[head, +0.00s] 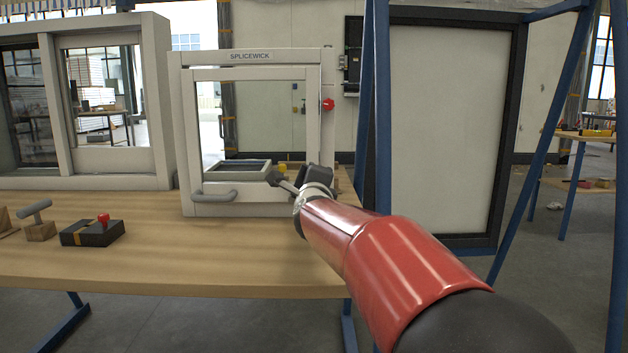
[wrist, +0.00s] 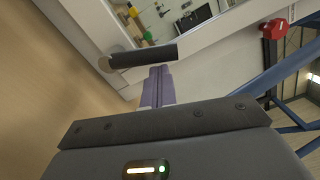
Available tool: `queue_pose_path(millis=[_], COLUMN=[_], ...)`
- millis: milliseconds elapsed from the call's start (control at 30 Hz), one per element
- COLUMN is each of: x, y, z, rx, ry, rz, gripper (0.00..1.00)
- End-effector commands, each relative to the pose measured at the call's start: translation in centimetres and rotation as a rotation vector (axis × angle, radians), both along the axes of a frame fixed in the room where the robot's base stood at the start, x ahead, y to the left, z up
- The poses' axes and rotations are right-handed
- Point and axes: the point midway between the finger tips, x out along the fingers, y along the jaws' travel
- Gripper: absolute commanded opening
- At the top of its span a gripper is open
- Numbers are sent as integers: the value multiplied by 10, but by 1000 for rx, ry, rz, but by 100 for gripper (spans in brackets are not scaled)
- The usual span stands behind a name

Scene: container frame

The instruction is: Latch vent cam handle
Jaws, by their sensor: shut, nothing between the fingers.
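The vent (head: 250,73) is a pale framed window labelled SPLICEWICK, standing on the wooden bench. Its grey cam handle (head: 213,193) lies about level on the lower left of the frame. In the wrist view the handle (wrist: 143,56) is a dark bar with a round pivot at its left end. My gripper (head: 273,179) is shut and empty, to the right of the handle in the head view. In the wrist view its fingertips (wrist: 159,72) point at the bar's right half; I cannot tell whether they touch. Whether the sash sits flush is unclear.
A red knob (head: 328,104) sits on the vent's right side. A larger pale window (head: 110,160) stands to the left. A black box with a red button (head: 92,233) and a wooden block with a grey handle (head: 38,228) lie on the bench (head: 190,265). Blue posts (head: 377,110) stand right.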

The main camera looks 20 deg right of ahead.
Motion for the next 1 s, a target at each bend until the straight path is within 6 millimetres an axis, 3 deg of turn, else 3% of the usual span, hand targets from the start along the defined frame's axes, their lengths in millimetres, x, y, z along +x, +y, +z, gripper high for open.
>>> queue_pose_path(millis=[300, 1000], x=[4, 5], y=[12, 17], z=[10, 11], rx=[-213, -212], ry=[69, 69], rz=[3, 2], gripper=[0, 0])
